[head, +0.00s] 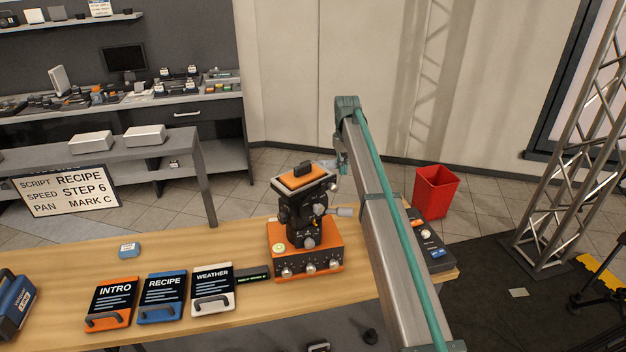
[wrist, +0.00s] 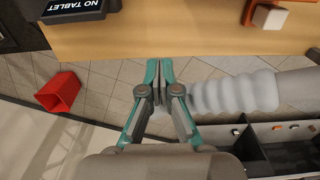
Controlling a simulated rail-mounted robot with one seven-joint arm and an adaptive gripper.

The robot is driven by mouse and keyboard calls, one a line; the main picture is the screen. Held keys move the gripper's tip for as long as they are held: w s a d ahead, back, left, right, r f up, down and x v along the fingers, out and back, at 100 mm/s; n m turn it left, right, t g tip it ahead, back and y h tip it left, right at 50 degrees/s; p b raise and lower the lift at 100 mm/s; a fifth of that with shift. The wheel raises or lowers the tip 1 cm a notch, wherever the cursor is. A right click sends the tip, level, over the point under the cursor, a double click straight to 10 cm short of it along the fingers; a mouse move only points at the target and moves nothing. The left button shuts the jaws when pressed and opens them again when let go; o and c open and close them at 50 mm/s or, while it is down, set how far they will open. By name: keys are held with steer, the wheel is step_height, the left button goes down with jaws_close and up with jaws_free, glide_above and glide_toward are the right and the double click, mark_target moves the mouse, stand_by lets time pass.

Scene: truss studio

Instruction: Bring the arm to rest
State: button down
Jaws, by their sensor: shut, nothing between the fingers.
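My gripper (wrist: 160,68) shows in the wrist view with its two teal fingers together and nothing between them. It is over the tiled floor near the edge of the wooden table (wrist: 200,40). In the head view my arm rises from the lower right, crosses the table's right part and bends at a high joint. My gripper cannot be made out clearly there.
An orange control box (head: 305,262) with a black head stands beside my arm. Tablets marked INTRO (head: 111,300), RECIPE (head: 162,297) and WEATHER (head: 212,288) lie to its left. A red bin (head: 435,192) stands beyond the table. A metal truss (head: 565,150) stands right.

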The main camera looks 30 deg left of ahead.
steer(key=shift+a, duration=0.5)
steer(key=shift+d, duration=0.15)
steer(key=shift+d, duration=0.65)
steer(key=shift+r, duration=0.1)
step_height(320, 180, up, 9)
steer(key=p, duration=0.4)
stand_by(0.7)
